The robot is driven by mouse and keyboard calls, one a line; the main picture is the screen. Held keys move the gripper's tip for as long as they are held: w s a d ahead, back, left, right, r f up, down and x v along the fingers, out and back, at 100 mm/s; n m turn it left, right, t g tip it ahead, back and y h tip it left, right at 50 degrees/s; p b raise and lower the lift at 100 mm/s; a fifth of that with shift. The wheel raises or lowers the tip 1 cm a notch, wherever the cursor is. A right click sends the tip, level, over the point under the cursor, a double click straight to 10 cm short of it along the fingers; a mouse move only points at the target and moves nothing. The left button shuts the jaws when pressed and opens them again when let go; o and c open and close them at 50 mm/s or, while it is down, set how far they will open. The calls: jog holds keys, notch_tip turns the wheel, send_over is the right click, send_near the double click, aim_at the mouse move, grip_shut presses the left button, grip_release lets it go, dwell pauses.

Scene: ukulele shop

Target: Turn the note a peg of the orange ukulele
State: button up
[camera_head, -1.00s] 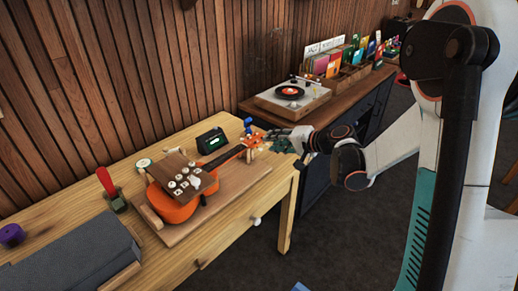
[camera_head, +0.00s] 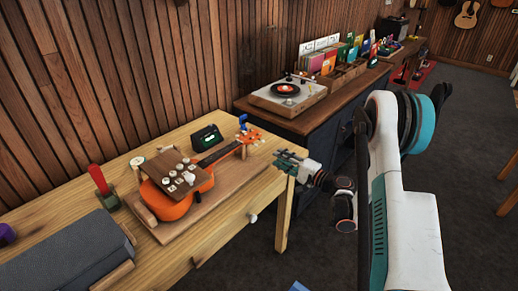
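The orange ukulele (camera_head: 176,207) lies on a wooden cradle board (camera_head: 215,203) on the light wooden table. Its neck points right and away, to an orange headstock (camera_head: 249,136) with small pegs too small to tell apart. A blue peg-like thing (camera_head: 242,120) stands up at the headstock. My gripper (camera_head: 278,159) is right of the headstock, near the table's right end, apart from the pegs. Its fingers look spread and empty, though they are small here.
A dark tuner-like box with a green display (camera_head: 207,138) stands behind the neck. A cabinet with a turntable (camera_head: 288,92) adjoins the table's far right. Floor at right is open.

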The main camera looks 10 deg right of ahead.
aim_at(256, 146)
jog(key=b+x, duration=0.3)
jog(key=x, duration=0.8)
jog(key=shift+w+a, duration=0.1)
jog(key=shift+w, duration=0.15)
grip_shut()
